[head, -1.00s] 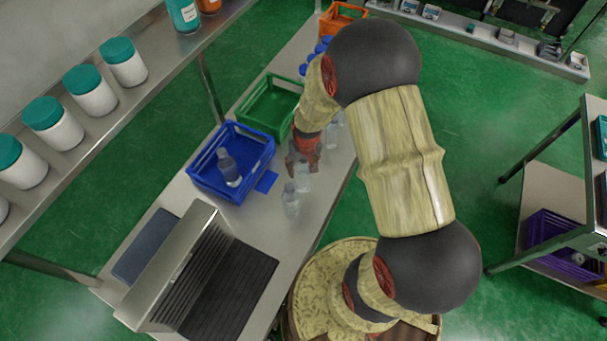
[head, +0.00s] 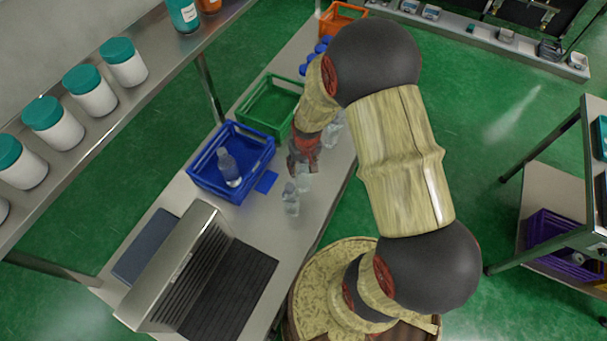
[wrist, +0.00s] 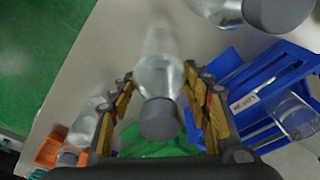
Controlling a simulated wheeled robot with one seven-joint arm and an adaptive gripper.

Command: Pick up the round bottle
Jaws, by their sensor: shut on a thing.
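A clear round bottle with a grey cap (wrist: 157,78) stands between the two fingers of my gripper (wrist: 160,88) in the wrist view. The fingers are shut on its sides. In the head view my gripper (head: 303,160) is over the bench, and the lower part of the held bottle (head: 304,182) shows below it. The fingers hide its upper part there. I cannot tell whether its base is off the bench. A second clear bottle (head: 291,199) stands on the bench just nearer, and it also shows at the top of the wrist view (wrist: 225,9).
A blue crate (head: 206,183) holding a bottle (head: 228,167) is left of my gripper. A green crate (head: 252,112) and an orange crate (head: 336,24) lie farther back. More clear bottles (head: 333,131) stand behind my gripper. A laptop-like device (head: 195,270) is at the near end.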

